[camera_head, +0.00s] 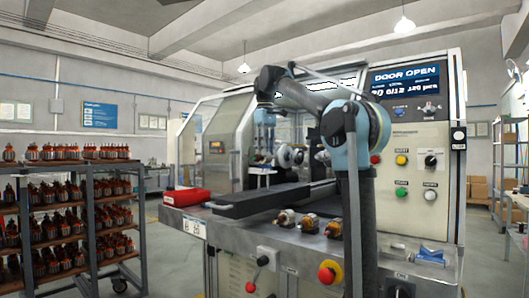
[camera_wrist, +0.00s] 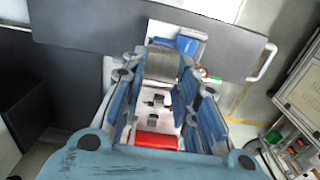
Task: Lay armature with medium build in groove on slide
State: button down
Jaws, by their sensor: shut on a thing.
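In the wrist view my gripper (camera_wrist: 160,72) has its blue fingers closed on both sides of a grey ribbed cylinder (camera_wrist: 162,64), which looks like an armature core. Its ends are partly hidden, and its build cannot be told. Beyond it lies the dark flat slide (camera_wrist: 100,28) with a pale handle at its right end. A blue block (camera_wrist: 188,40) shows on the slide just past the fingertips; the groove itself is not clear. In the head view the slide (camera_head: 262,200) sticks out of the machine, and my gripper is hard to make out near my wrist.
Several small copper-coloured parts, one of them here (camera_head: 308,224), lie on the metal bench (camera_head: 250,233) in front of the slide. A blue V-shaped holder (camera_head: 430,256) is at bench right. A loaded rack (camera_head: 88,205) stands left.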

jog(key=shift+f, duration=0.15)
jog(key=c, duration=1.2)
grip_release()
jog(key=shift+w+r, duration=0.15)
jog(key=shift+r, duration=3.55)
